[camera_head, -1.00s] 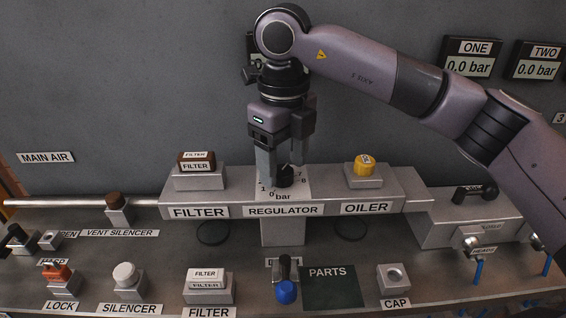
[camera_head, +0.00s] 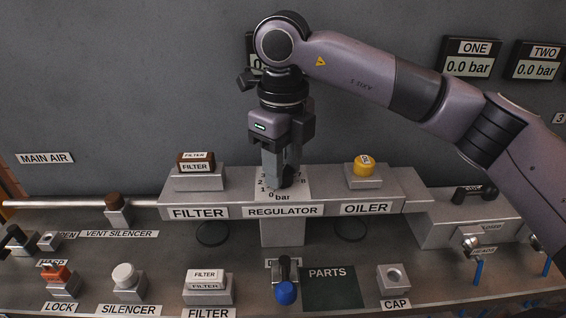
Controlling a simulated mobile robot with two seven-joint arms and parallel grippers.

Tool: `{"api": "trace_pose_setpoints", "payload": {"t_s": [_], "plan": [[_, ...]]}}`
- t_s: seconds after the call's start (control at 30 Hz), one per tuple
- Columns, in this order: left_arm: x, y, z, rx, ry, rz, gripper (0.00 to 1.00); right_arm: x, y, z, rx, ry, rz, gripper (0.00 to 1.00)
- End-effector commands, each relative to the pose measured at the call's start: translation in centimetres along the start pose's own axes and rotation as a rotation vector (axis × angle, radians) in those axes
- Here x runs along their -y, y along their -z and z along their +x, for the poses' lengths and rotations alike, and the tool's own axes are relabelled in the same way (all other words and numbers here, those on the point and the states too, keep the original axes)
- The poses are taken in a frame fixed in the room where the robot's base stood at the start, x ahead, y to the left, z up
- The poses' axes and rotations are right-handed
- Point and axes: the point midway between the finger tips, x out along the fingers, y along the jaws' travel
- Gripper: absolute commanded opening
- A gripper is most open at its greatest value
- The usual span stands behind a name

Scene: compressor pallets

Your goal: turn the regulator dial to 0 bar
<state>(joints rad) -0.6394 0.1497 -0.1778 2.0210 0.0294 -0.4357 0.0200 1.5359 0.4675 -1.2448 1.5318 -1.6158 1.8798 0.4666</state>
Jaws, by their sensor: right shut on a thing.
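The regulator dial (camera_head: 283,183) is a small dark knob on the light scale plate (camera_head: 299,191) of the REGULATOR block. The plate carries numbers around the knob, with "0 bar" at its front edge. My right gripper (camera_head: 282,180) points straight down over the plate and is shut on the dial. Its fingers hide most of the knob and part of the scale, so I cannot tell where the dial points. My left gripper is not in view.
A brown FILTER piece (camera_head: 196,162) stands left of the regulator and a yellow OILER cap (camera_head: 365,165) right of it. In front are a blue-knobbed lever (camera_head: 286,291), a dark PARTS mat (camera_head: 332,290) and a CAP block (camera_head: 393,279). Displays ONE (camera_head: 469,65) and TWO (camera_head: 538,66) read 0.0 bar.

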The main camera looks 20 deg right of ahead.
Motion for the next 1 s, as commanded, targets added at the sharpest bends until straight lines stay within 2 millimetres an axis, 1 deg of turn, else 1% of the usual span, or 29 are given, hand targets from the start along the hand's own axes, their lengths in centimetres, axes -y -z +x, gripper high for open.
{"api": "trace_pose_setpoints", "payload": {"t_s": [0.27, 1.0], "plan": [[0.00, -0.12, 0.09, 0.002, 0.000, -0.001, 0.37, 0.11, -0.02, -0.11, 0.002, 0.002, -0.208, 0.09], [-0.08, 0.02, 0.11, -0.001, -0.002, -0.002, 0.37, 0.23, -0.10, -0.18, 0.002, 0.002, -0.910, 0.09]]}}
